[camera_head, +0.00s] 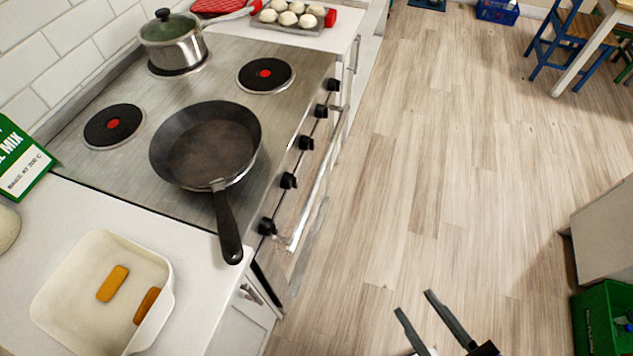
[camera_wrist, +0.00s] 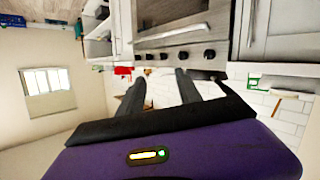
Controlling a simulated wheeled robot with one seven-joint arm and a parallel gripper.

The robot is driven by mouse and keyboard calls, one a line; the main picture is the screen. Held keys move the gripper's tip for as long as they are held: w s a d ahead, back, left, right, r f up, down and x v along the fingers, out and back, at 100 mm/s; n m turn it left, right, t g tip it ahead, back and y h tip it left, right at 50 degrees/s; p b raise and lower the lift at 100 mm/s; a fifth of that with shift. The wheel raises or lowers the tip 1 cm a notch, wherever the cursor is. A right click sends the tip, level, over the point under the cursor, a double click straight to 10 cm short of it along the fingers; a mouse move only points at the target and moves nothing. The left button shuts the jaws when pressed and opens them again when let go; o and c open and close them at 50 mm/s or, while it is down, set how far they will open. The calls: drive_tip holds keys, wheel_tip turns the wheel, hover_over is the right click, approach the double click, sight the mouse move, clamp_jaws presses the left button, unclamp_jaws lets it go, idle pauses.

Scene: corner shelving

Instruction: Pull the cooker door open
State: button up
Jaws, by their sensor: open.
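The cooker (camera_head: 85,165) stands at the left in the head view, its steel front facing the floor on the right. The cooker door (camera_wrist: 170,11) shows at the top of the wrist view, which looks upside down. It looks shut. Its long bar handle (camera_head: 316,188) runs along the cooker front below the knobs and also shows in the wrist view (camera_wrist: 170,35). My gripper (camera_head: 414,299) is open and empty over the floor, right of and apart from the handle. Its two dark fingers (camera_wrist: 160,82) point toward the cooker in the wrist view.
Black knobs (camera_head: 289,180) line the cooker front. A frying pan (camera_head: 205,145) sits on the hob, its handle toward the counter. A pot (camera_head: 174,45) stands behind. A green crate (camera_head: 600,318) and a cabinet (camera_head: 606,235) stand at right. The floor between is clear.

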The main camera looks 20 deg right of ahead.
drive_tip(key=w+d+f+n, duration=0.1)
drive_tip(key=w+f+n, duration=0.3)
drive_tip(key=w+f, duration=0.1)
drive_tip(key=n+t, duration=0.1)
drive_tip(key=n, duration=1.3)
approach(321, 171)
drive_tip(key=w+f, duration=0.2)
drive_tip(key=w, duration=0.2)
drive_tip(key=shift+y, duration=0.3)
drive_tip(key=w+p, duration=0.1)
drive_tip(key=w, duration=0.1)
drive_tip(key=w+p, duration=0.1)
drive_tip(key=w, duration=0.2)
drive_tip(key=shift+f, duration=0.2)
drive_tip(key=shift+w+f, duration=0.25)
drive_tip(key=shift+w, duration=0.5)
clamp_jaws()
